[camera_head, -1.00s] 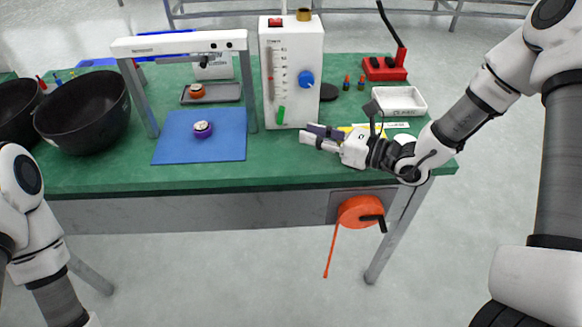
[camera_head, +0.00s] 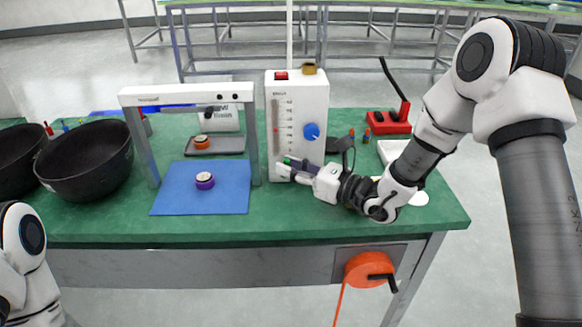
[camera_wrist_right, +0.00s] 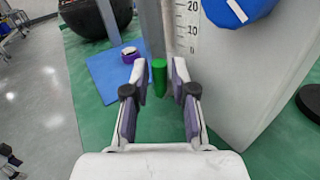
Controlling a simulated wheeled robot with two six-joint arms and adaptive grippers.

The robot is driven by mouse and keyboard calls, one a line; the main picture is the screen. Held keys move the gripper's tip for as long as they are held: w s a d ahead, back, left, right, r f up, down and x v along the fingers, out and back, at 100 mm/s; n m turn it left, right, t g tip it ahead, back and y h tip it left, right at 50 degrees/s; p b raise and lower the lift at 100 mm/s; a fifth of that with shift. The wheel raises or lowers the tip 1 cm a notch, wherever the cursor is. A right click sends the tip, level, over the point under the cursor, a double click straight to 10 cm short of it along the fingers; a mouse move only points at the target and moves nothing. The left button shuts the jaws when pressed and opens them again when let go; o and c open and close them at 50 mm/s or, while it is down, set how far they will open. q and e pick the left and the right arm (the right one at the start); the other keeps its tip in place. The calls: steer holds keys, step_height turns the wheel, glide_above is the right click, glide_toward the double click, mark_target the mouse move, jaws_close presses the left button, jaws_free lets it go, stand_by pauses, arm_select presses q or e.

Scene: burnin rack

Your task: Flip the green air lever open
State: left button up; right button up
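The green air lever (camera_head: 287,160) is low on the front of a white flow-meter box (camera_head: 306,100). It is partly hidden by my right gripper in the head view. In the right wrist view the lever (camera_wrist_right: 159,78) appears as a short green rod, roughly upright in the picture. My right gripper (camera_head: 284,169) is at the lower front of the box. Its two fingers (camera_wrist_right: 159,72) are open, one on each side of the lever, with gaps visible. I cannot tell how deep the lever sits between the fingers. My left arm shows at the left edge; its gripper is out of view.
A grey frame (camera_head: 188,95) stands left of the box over a blue mat (camera_head: 230,200) with a purple-ringed part (camera_head: 204,181). A blue knob (camera_head: 312,131) is above the lever. Black bowls (camera_head: 88,160) stand left. A red base (camera_head: 390,123) stands right. Green table shows in front.

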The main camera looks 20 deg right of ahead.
jaws_close()
steer(key=shift+r, duration=0.1)
steer(key=shift+a+r+n+h, duration=0.15)
steer(key=shift+n+h, duration=0.15)
steer(key=shift+a+n+g+h+p, duration=0.15)
steer(key=shift+n+g+h+p, duration=0.15)
steer(key=shift+g, duration=0.2)
steer(key=shift+w, duration=0.1)
jaws_free()
